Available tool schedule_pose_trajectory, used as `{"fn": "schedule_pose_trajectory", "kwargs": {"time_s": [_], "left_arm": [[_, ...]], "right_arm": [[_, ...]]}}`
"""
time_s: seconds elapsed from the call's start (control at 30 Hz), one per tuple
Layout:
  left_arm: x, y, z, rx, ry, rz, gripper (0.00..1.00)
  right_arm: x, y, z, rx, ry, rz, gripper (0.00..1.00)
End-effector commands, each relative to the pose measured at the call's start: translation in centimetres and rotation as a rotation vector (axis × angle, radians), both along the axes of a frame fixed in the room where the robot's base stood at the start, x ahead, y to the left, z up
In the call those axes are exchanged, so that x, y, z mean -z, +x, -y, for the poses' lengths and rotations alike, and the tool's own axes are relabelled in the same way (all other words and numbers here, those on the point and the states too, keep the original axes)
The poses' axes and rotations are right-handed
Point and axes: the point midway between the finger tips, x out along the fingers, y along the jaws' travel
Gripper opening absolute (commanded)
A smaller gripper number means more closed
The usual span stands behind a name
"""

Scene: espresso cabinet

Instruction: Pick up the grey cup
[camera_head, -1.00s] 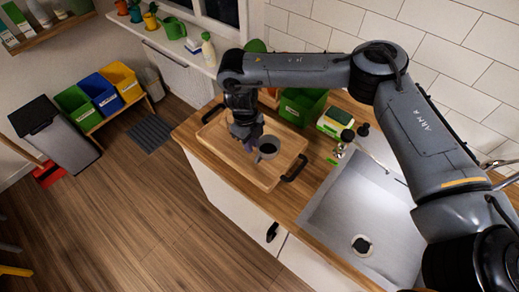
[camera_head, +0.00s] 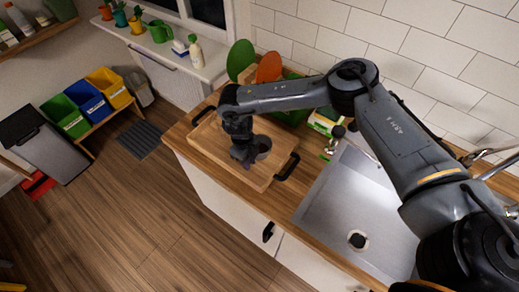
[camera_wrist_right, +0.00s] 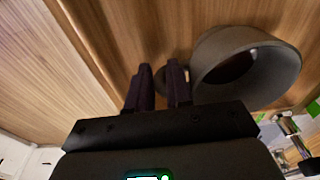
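The grey cup (camera_head: 264,144) stands on a wooden tray (camera_head: 205,143) with black handles, on the counter. My right gripper (camera_head: 246,160) is low over the tray, close beside the cup on its left and near side, and partly covers it. In the right wrist view the cup (camera_wrist_right: 272,84) is right of the fingers, its dark opening partly visible. Its handle (camera_wrist_right: 160,78) shows in the gap between the two dark fingers of my right gripper (camera_wrist_right: 159,88), partly hidden by the right finger. The fingers are apart. My left gripper is not in view.
The sink (camera_head: 350,205) lies right of the tray. Green and orange round boards (camera_head: 269,68) stand at the wall behind. A sponge (camera_head: 325,120) and small items sit near the sink's back corner. The counter's front edge is close to the tray.

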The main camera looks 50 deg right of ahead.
Motion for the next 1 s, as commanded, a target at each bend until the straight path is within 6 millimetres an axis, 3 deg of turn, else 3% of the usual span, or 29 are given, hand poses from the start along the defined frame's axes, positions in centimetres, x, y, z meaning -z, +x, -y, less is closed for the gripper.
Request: {"fn": "schedule_pose_trajectory", "kwargs": {"time_s": [0.27, 0.43, 1.0], "left_arm": [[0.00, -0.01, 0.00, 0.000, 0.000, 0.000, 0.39], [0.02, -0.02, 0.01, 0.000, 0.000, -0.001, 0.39], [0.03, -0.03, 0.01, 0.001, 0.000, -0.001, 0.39]], "right_arm": [[0.38, -0.03, -0.02, 0.000, 0.000, 0.001, 0.20], [0.36, -0.03, -0.02, 0.000, 0.000, 0.001, 0.00], [0.21, 0.00, -0.02, 0.000, 0.000, 0.001, 0.00]]}}
